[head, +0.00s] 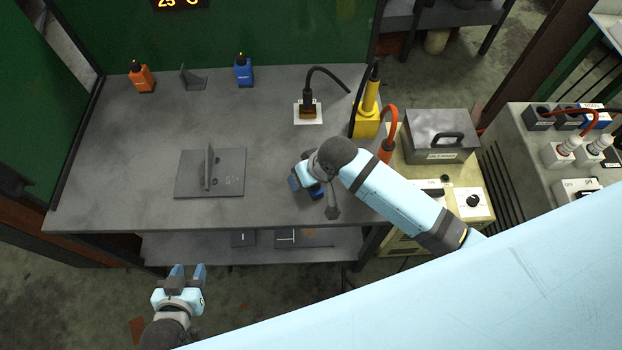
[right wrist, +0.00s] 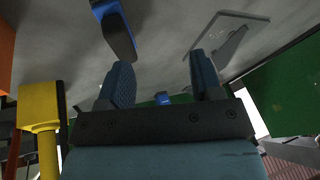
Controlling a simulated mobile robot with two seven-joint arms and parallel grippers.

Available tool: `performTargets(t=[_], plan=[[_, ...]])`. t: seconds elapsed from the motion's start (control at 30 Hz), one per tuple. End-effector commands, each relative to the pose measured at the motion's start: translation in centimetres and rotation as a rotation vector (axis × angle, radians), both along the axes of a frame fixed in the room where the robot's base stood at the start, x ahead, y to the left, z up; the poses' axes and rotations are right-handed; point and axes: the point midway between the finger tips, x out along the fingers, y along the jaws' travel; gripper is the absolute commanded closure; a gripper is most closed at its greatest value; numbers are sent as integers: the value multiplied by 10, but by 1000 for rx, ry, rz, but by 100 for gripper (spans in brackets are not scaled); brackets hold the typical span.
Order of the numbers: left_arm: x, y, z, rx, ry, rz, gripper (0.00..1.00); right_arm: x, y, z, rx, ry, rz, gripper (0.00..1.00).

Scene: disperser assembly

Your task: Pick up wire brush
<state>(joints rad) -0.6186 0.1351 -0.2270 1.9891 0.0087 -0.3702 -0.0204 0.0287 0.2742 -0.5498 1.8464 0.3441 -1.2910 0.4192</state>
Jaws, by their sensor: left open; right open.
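A blue object with a dark side (right wrist: 115,28), which may be the wire brush, shows close up in the right wrist view. I cannot make out its bristles. My right gripper (right wrist: 160,78) is open and empty, its two fingers apart, with the blue object beside its left finger in the picture, outside the jaws. In the head view my right gripper (head: 305,186) is low over the right front of the table; its wrist hides what is beneath. My left gripper (head: 187,271) is open and empty, in front of the table's front edge.
A grey plate with an upright fin (head: 232,183) lies left. An orange bottle (head: 141,77) and a blue bottle (head: 243,72) stand at the back. A corded tool (head: 308,110) sits on a white pad. A yellow tool holder (head: 366,122) stands right. The table's middle is clear.

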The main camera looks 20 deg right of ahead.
Motion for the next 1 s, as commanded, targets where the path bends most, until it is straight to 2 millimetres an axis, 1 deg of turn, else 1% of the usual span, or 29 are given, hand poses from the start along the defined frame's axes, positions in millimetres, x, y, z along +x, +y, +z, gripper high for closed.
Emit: performTargets(t=[0.03, 0.2, 0.33, 0.43, 0.5, 0.57, 0.7, 0.83, 0.9, 1.0], plan=[[0, 0, -1, 0, 0, 0, 57, 14, -2, 12, -40, 44, 2, 40], [0, -1, -1, 0, 1, -1, 57, 35, -16, 41, -187, 211, -24, 40], [0, -1, -2, -1, 0, -1, 57, 43, -26, 58, -272, 281, -48, 40], [0, -1, -2, -1, 0, -1, 57, 45, -31, 62, -305, 308, -59, 40], [0, -1, -1, -1, 0, -1, 57, 45, -31, 58, -312, 316, -62, 40], [0, -1, -1, -1, 0, -1, 57, 44, -31, 50, -314, 318, -62, 40], [0, 0, 1, -1, -1, -1, 57, 44, -31, 22, -313, 318, -61, 40], [0, 0, 1, 0, -1, -1, 57, 44, -31, -2, -312, 317, -60, 40], [1, 0, 2, 0, -2, -1, 57, 44, -31, -11, -310, 315, -60, 40], [1, 0, 2, 0, -2, -1, 57, 45, -31, -19, -309, 313, -61, 40]])
